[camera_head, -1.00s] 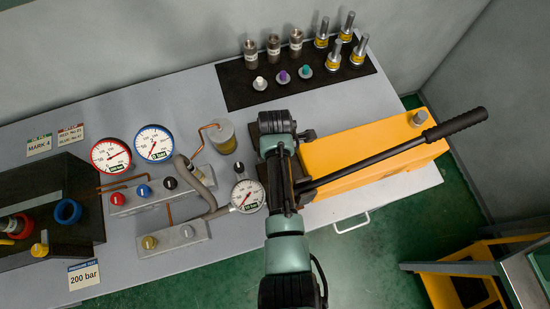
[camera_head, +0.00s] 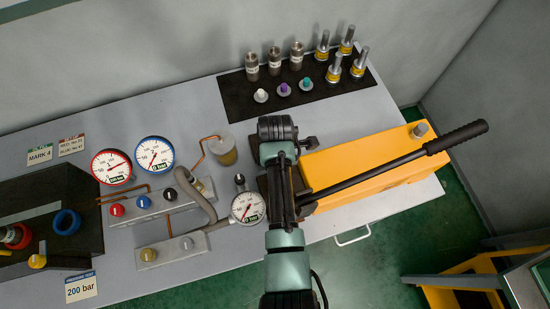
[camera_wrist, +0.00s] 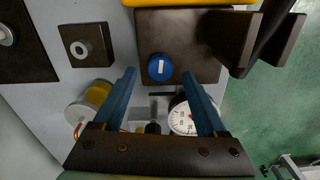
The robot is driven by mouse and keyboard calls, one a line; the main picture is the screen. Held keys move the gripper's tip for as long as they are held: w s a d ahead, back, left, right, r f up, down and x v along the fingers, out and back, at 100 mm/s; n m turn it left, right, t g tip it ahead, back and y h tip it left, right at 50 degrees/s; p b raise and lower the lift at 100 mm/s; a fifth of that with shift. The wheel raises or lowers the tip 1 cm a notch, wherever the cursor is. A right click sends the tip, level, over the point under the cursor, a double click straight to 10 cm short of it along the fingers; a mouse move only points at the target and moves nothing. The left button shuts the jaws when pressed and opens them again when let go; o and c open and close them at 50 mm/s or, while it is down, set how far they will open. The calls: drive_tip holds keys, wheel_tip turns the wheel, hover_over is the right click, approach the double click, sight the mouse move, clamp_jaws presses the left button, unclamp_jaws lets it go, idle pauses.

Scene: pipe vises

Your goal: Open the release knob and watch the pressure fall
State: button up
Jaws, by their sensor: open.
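A round blue knob (camera_wrist: 161,67) with a white bar mark sits on a dark plate in the wrist view, seen between my gripper's fingertips. I take it for the release knob; my arm hides it in the head view. My gripper (camera_wrist: 160,74) is open with nothing held. I cannot tell whether the fingers touch the knob. A white gauge (camera_head: 247,207) stands left of my arm and is partly behind a finger in the wrist view. The red-rimmed gauge (camera_head: 111,166) and blue-rimmed gauge (camera_head: 154,154) stand further left. The blue-rimmed gauge's label appears to read 0 bar.
The yellow pump (camera_head: 370,165) with its long black lever (camera_head: 400,164) lies right of my arm. A manifold with coloured knobs (camera_head: 144,201) and a hose are to the left. Fittings stand on a black mat (camera_head: 240,95) at the back. A 200 bar card (camera_head: 81,287) lies front left.

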wheel_tip(320, 180, up, 10)
drive_tip(key=b, duration=0.2)
drive_tip(key=shift+r, duration=0.2)
idle(0.4)
drive_tip(key=w+a+r+m+t+b, duration=0.1)
drive_tip(key=w+r+m+t+b, duration=0.3)
drive_tip(key=w+r+m+t, duration=0.55)
drive_tip(key=w+r+m+t+b, duration=0.1)
drive_tip(key=w+r+t, duration=0.2)
drive_tip(key=r, duration=0.6)
drive_tip(key=w+r+t+b, duration=0.1)
drive_tip(key=w+r+t, duration=0.15)
drive_tip(key=r, duration=0.65)
drive_tip(key=s+r+m+t+b, duration=0.1)
drive_tip(key=s+r+m+t, duration=0.4)
drive_tip(key=s+r, duration=0.3)
drive_tip(key=s+d+r+m+t+b, duration=0.1)
drive_tip(key=s+r+m+t, duration=0.3)
drive_tip(key=r, duration=1.3)
drive_tip(key=s+t+b, duration=0.1)
drive_tip(key=s+t, duration=0.2)
drive_tip(key=s, duration=0.2)
drive_tip(key=shift+m+b, duration=0.3)
drive_tip(key=shift+m, duration=0.05)
drive_tip(key=shift+d+f, duration=0.1)
